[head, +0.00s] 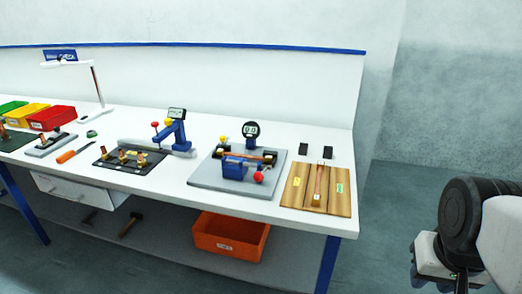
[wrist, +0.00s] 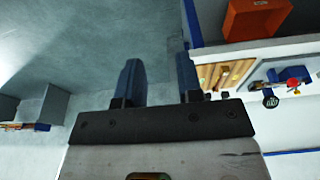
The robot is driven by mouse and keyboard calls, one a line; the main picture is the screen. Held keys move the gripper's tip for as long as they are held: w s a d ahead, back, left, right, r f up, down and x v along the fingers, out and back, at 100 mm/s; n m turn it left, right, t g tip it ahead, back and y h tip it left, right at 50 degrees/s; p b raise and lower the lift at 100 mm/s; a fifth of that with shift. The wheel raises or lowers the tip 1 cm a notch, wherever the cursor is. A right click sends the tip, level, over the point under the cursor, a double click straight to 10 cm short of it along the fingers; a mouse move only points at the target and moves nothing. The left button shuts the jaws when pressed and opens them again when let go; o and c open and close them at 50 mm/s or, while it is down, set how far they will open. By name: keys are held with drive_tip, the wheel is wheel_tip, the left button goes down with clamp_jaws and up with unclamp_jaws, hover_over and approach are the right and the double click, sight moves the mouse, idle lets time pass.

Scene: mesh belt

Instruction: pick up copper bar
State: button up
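A thin copper bar (head: 318,186) lies lengthwise on a wooden board (head: 343,198) near the right end of the white workbench. The board carries a yellow and a green label. Another copper-coloured bar (head: 242,154) sits across the blue gauge fixture to the left. The wooden board also shows in the wrist view (wrist: 205,75), but the bar on it is too small to make out surely. My gripper (wrist: 157,65) has its two dark blue fingers spread with nothing between them.
The blue fixture (head: 235,168) with a round dial stands left of the board. Two small black blocks (head: 303,149) lie behind the board. An orange bin (head: 230,237) is on the lower shelf. Open floor lies right of the bench.

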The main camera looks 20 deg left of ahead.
drive_tip(key=w+a+r+n, duration=0.2)
drive_tip(key=w+a+r, duration=0.1)
drive_tip(key=w, duration=0.6)
drive_tip(key=w+a+r+n, duration=0.2)
drive_tip(key=w+a+r, duration=0.1)
drive_tip(key=w, duration=0.5)
drive_tip(key=n+g, duration=0.3)
drive_tip(key=n, duration=1.1)
hover_over(244, 156)
drive_tip(key=f, duration=1.1)
drive_tip(key=w+f, duration=0.1)
drive_tip(key=f, duration=0.5)
drive_tip(key=shift+d, duration=0.15)
drive_tip(key=shift+a+f, duration=0.15)
drive_tip(key=shift+a, duration=0.2)
drive_tip(key=shift+f, duration=0.1)
drive_tip(key=shift+f, duration=1.2)
drive_tip(key=shift+f, duration=0.1)
